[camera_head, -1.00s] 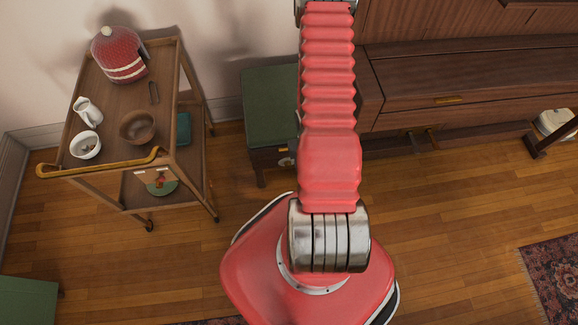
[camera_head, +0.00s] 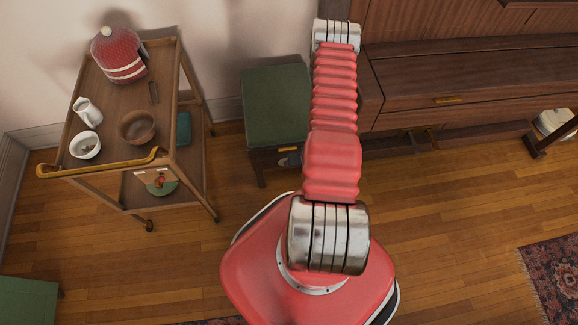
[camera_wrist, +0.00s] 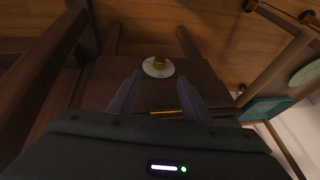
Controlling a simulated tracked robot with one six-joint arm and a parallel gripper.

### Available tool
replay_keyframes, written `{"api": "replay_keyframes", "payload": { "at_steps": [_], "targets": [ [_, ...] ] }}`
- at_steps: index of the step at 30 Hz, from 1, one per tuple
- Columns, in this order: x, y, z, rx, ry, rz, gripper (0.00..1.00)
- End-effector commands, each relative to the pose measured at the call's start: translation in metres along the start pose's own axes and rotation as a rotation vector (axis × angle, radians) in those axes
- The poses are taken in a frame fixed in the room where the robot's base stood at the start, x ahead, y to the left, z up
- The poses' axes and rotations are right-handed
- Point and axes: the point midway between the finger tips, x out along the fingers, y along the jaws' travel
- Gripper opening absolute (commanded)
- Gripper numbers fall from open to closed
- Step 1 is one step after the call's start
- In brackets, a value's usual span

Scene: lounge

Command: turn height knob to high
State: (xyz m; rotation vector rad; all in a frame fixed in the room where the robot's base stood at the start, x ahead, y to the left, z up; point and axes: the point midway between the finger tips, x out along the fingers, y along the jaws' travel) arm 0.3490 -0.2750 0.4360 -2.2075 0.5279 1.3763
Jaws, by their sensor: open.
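The height knob (camera_wrist: 159,60) is a small brass-coloured knob on a round cream dial (camera_wrist: 157,70). It sits on the dark wooden side of the green-topped stool (camera_head: 275,100). In the wrist view my gripper (camera_wrist: 158,86) is open, one dark finger on each side, with nothing between them. The knob is ahead of the fingertips, roughly centred between them, and appears apart from them. The dial's markings are too small to read. In the head view my red arm reaches over the stool's right side and hides most of my gripper and the knob.
A brass plate (camera_head: 288,149) is on the stool's side. A wooden piano (camera_head: 470,80) stands to the right. The floor in front is clear.

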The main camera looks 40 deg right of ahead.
Motion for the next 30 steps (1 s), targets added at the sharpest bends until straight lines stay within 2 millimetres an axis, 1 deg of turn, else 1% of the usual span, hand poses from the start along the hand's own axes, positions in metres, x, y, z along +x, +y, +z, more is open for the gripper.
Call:
{"api": "replay_keyframes", "payload": {
  "at_steps": [6, 11, 17, 30],
  "targets": [
    [0.001, 0.000, 0.000, -0.001, -0.001, 0.000, 0.45],
    [0.009, 0.000, 0.001, -0.001, -0.003, 0.000, 0.45],
    [0.030, -0.001, 0.002, -0.003, -0.004, 0.000, 0.45],
    [0.084, -0.001, 0.002, -0.002, -0.004, 0.000, 0.45]
  ]
}}
